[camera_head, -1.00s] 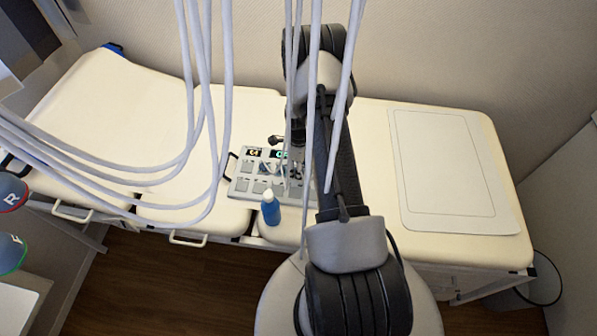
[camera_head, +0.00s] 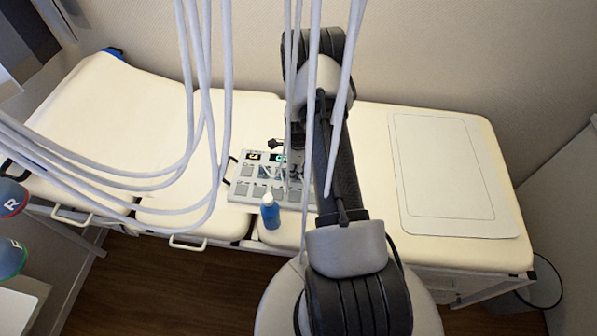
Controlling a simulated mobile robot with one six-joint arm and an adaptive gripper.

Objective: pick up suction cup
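The grey control unit (camera_head: 246,189) with buttons and lit displays lies on the cream couch (camera_head: 255,120), left of my arm. Small pale and dark shapes lie around its middle, partly behind hanging tubes; I cannot tell whether one is the suction cup. My arm rises in front of the unit and bends at the top. My gripper end hangs behind the arm, above the unit. Only a dark part of it (camera_head: 277,144) shows at the left, and its fingers are too small and hidden to tell open from shut.
A blue bottle (camera_head: 270,212) stands at the couch's front edge, before the unit. Pale tubes (camera_head: 226,100) hang across the left and middle. A flat white mat (camera_head: 447,215) lies on the right. The couch's left part is bare.

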